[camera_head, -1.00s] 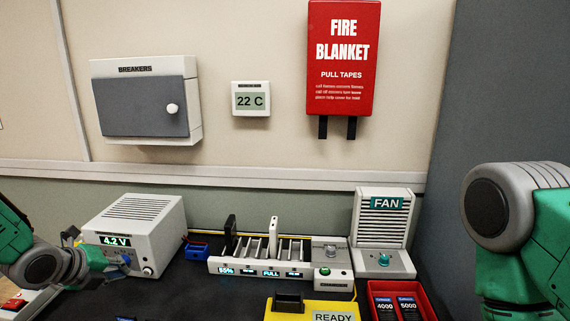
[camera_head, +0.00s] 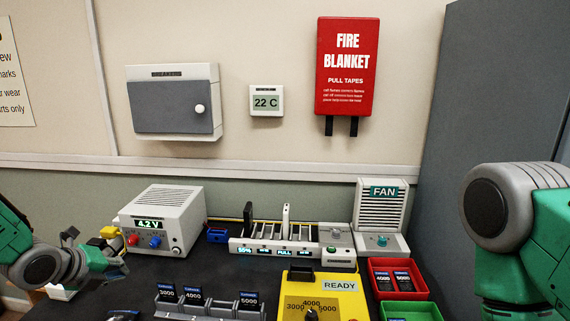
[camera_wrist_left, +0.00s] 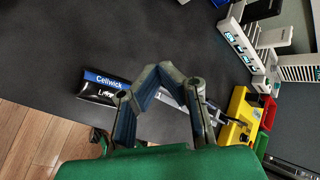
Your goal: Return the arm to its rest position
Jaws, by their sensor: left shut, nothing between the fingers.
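My left gripper (camera_head: 112,256) is at the left of the head view, on the green and grey left arm (camera_head: 18,235). It is in front of the 4.2 V supply box (camera_head: 165,215), with nothing held. In the left wrist view, its two fingers (camera_wrist_left: 158,72) meet at the tips, shut and empty, above the dark table (camera_wrist_left: 75,45). My right arm (camera_head: 515,230) shows at the right edge of the head view; its gripper is out of the picture.
A Cellwick-labelled item (camera_wrist_left: 105,82) lies beneath my left gripper.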

